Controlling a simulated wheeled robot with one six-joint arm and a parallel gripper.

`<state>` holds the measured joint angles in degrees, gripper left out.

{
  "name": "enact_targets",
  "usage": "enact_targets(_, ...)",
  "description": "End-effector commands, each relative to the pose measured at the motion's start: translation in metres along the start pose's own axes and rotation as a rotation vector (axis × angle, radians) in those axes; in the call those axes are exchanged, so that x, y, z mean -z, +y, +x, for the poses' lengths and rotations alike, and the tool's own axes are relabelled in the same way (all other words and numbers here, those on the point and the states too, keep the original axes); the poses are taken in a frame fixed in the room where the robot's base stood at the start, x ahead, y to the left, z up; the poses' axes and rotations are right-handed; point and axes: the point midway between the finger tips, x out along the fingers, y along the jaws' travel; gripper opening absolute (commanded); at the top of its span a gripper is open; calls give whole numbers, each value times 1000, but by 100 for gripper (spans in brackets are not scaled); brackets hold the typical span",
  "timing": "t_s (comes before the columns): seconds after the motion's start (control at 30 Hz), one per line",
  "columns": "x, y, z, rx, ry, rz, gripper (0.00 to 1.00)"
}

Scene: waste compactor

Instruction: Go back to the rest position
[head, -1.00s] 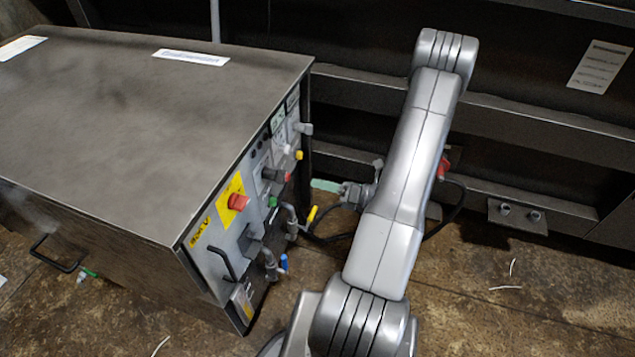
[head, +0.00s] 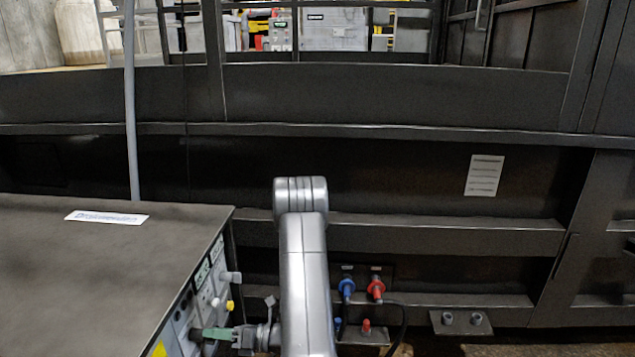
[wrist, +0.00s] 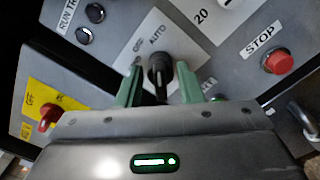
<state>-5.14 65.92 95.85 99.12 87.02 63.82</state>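My gripper (wrist: 158,84) shows in the wrist view with its two green fingers apart. A black selector knob (wrist: 161,70) on a white plate marked AUTO lies between the fingertips in that picture. I see gaps on both sides of the knob, so the fingers do not grip it. In the head view my gripper (head: 215,333) is at the lower left, close to the control panel (head: 205,293) of the dark metal cabinet. My arm reaches forward in the middle of that view.
The cabinet (head: 70,250) fills the lower left. A red STOP button (wrist: 280,61) and another red knob (wrist: 49,113) flank the gripper. Blue (head: 347,288) and red (head: 376,288) connectors sit on the compactor's dark wall, right of my arm. A hose runs below them.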

Motion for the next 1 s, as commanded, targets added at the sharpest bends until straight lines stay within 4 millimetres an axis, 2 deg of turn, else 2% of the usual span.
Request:
enact_targets(0.13,0,0,21,-1,2,-1,34)
enact_targets(0.37,0,0,35,0,0,1,34)
enact_targets(0.77,0,0,32,1,-1,-6,34)
enact_targets(0.87,0,0,26,3,-1,-1,34)
enact_targets(1.0,-1,-1,7,4,-3,1,34)
